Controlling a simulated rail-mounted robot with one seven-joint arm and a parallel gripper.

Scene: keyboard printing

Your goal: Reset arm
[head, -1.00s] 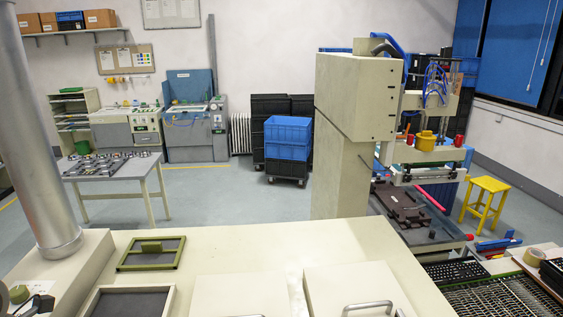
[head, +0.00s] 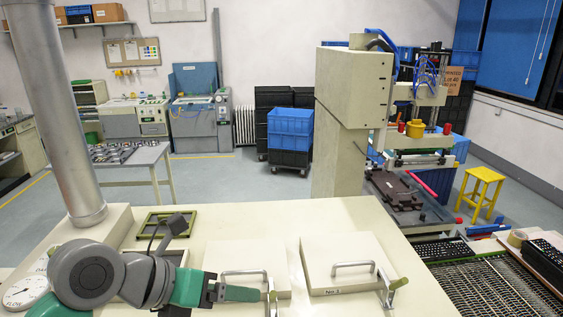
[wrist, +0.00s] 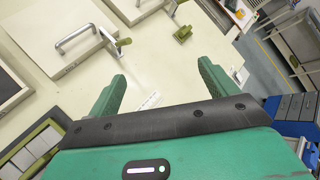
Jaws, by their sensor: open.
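My gripper (head: 240,293) reaches in from the lower left of the head view, with its green fingers pointing right in front of the left white lid (head: 235,284). In the wrist view my gripper (wrist: 162,85) shows two green fingers spread wide apart, with nothing between them. Below them is the pale worktop (wrist: 150,65). A lid with a metal handle (wrist: 75,38) and a green-tipped clamp (wrist: 122,42) lie beyond the left finger. How high the gripper is above the worktop is hard to tell.
The right lid (head: 345,262) has a metal handle and a green-tipped clamp (head: 397,286). A green-framed screen (head: 165,223) lies at the back of the worktop. A grey pipe (head: 60,120) rises at left. A tall press (head: 350,100) stands behind. Keyboards (head: 445,250) lie at right.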

